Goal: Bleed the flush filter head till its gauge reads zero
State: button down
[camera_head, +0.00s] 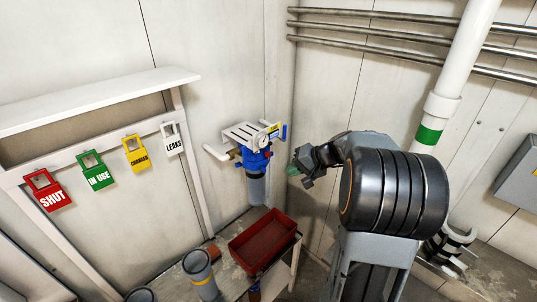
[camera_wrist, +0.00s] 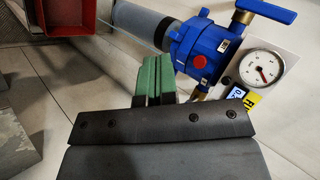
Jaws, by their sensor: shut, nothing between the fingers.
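The blue filter head (camera_wrist: 185,45) is mounted on the wall, with a grey cylindrical bowl (camera_wrist: 140,25) below it; the head also shows in the head view (camera_head: 254,162). A red round button (camera_wrist: 200,61) is on its face. The white round gauge (camera_wrist: 262,67) is beside it, its red needle slanting to the lower right; its numbers are too small to read. A blue lever (camera_wrist: 265,12) is on a brass fitting. My gripper (camera_head: 293,171) is right of the head and apart from it. Its green fingertips (camera_wrist: 153,78) are shut and empty.
A red tray (camera_head: 264,242) stands on a bench below the filter. A white slotted bracket (camera_head: 243,133) is above the head. Coloured tags, such as SHUT (camera_head: 52,197), hang on the left. A grey cylinder (camera_head: 199,275) stands left of the tray.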

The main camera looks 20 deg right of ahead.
aim_at(268, 154)
jog(key=w+a+p, duration=0.1)
jog(key=w+a, duration=0.1)
jog(key=w, duration=0.4)
jog(key=shift+a, duration=0.4)
jog(key=shift+w, duration=0.2)
dwell(1.7)
jog(key=shift+w+a+r, duration=0.1)
jog(key=shift+w+a, duration=0.05)
jog(key=shift+w, duration=0.05)
